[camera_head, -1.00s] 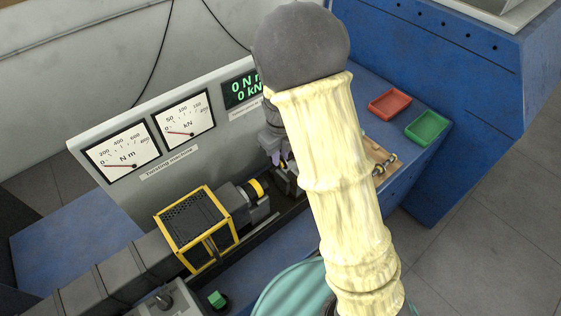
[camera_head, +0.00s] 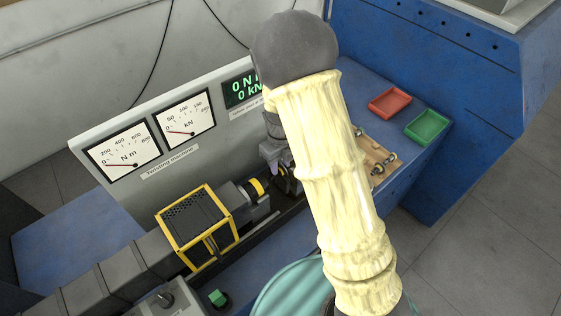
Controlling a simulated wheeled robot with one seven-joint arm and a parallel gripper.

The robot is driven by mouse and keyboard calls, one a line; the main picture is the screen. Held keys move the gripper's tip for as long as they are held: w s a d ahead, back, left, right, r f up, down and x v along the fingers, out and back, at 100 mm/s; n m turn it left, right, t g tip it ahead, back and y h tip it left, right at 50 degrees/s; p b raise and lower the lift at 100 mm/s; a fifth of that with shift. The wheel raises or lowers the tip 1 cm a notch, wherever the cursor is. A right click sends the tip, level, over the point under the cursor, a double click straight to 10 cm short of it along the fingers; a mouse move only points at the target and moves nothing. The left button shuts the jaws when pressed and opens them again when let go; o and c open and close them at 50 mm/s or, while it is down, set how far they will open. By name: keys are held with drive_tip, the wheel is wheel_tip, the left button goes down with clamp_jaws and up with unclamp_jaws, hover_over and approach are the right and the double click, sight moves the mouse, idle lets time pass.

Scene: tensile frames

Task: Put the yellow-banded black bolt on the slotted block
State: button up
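The slotted block (camera_head: 369,149) is a tan wooden piece on the blue bench, right of my arm and partly hidden by it. Metal bolt-like pieces (camera_head: 378,168) lie at its right edge. I cannot make out a yellow band on any of them. The yellow-banded black bolt cannot be identified for sure. My gripper's fingers cannot be made out. Dark grey parts (camera_head: 274,153) show left of my cream-sleeved arm, near the machine's chuck, and I cannot tell which belong to my wrist or gripper. Whether anything is held is hidden.
The twisting machine's yellow-ringed chuck (camera_head: 256,188) and yellow-framed guard (camera_head: 199,229) stand left of my arm. Behind them is the dial panel (camera_head: 160,140). A red tray (camera_head: 390,102) and a green tray (camera_head: 428,127), both empty, lie on the bench at right.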

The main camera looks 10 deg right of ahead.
drive_tip(key=shift+o, duration=0.5)
drive_tip(key=shift+r, duration=0.1)
wheel_tip(320, 180, up, 12)
drive_tip(key=b, duration=0.1)
drive_tip(key=shift+r, duration=0.2)
idle(0.4)
drive_tip(key=s+d+f+n+t, duration=0.1)
drive_tip(key=s+d+n, duration=0.4)
drive_tip(key=n, duration=0.9)
drive_tip(key=s+d+f+n+t, duration=0.1)
drive_tip(key=s+d+n, duration=0.4)
drive_tip(key=s+n, duration=0.4)
drive_tip(key=n, duration=0.6)
drive_tip(key=shift+s+t, duration=0.15)
drive_tip(key=shift+t, duration=0.25)
drive_tip(key=shift+c, duration=0.2)
